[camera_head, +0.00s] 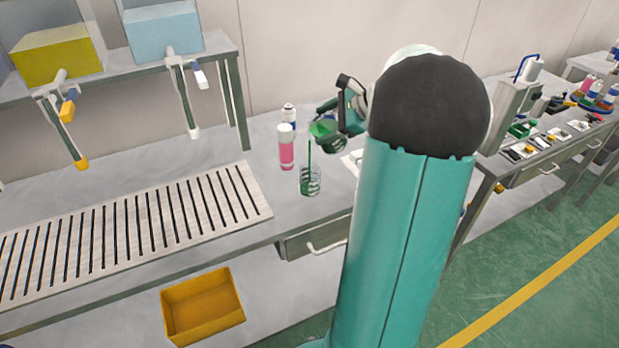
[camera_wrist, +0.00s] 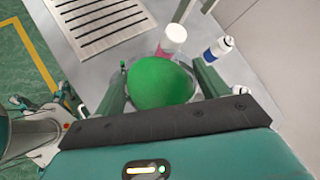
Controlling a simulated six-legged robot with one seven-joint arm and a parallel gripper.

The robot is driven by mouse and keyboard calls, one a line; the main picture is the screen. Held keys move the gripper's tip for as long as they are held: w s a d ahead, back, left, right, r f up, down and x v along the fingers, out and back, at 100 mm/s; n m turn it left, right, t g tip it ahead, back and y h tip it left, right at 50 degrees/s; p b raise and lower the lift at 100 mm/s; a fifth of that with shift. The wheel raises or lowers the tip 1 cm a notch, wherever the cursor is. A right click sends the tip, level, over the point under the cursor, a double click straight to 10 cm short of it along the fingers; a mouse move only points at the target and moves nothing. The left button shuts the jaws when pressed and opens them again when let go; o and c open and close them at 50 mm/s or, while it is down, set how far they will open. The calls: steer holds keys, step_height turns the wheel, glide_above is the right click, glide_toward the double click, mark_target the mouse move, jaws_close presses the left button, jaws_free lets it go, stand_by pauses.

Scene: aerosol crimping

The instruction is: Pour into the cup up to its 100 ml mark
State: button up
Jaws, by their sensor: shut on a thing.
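My gripper (camera_head: 334,118) is shut on a clear container of green liquid (camera_head: 323,129), held tilted above the bench. In the wrist view the green liquid (camera_wrist: 160,84) fills the space between my two fingers (camera_wrist: 163,82), with a clear rim around it. A thin green stream (camera_head: 309,157) runs down from the container into a clear cup (camera_head: 311,186) standing upright on the bench. Green shows inside the cup, but its marks and exact level are too small to read. The cup cannot be made out in the wrist view.
A pink bottle with a white cap (camera_head: 286,150) and a white-and-blue bottle (camera_head: 289,115) stand close behind the cup. A slotted drain grate (camera_head: 130,225) lies left. Two tanks with taps (camera_head: 175,30) stand on a shelf. A yellow bin (camera_head: 203,308) sits below.

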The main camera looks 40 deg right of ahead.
steer(key=shift+a+f+n+h, duration=0.2)
steer(key=shift+f+n+h, duration=0.1)
steer(key=shift+f+h, duration=0.3)
stand_by(1.6)
steer(key=shift+a+f+n+h, duration=0.2)
steer(key=shift+f+n+h, duration=0.1)
steer(key=shift+h, duration=0.1)
stand_by(3.5)
stand_by(0.4)
steer(key=shift+d+r+m+y, duration=0.3)
steer(key=shift+r+m+y, duration=0.15)
steer(key=shift+r, duration=0.4)
steer(key=shift+d+r+m+y, duration=0.15)
steer(key=shift+r+m+y, duration=0.2)
steer(key=shift+r+y, duration=0.55)
steer(key=shift+d+f+m+y, duration=0.1)
steer(key=shift+d+m+y, duration=0.2)
steer(key=shift+m+y, duration=0.4)
steer(key=shift+y, duration=0.35)
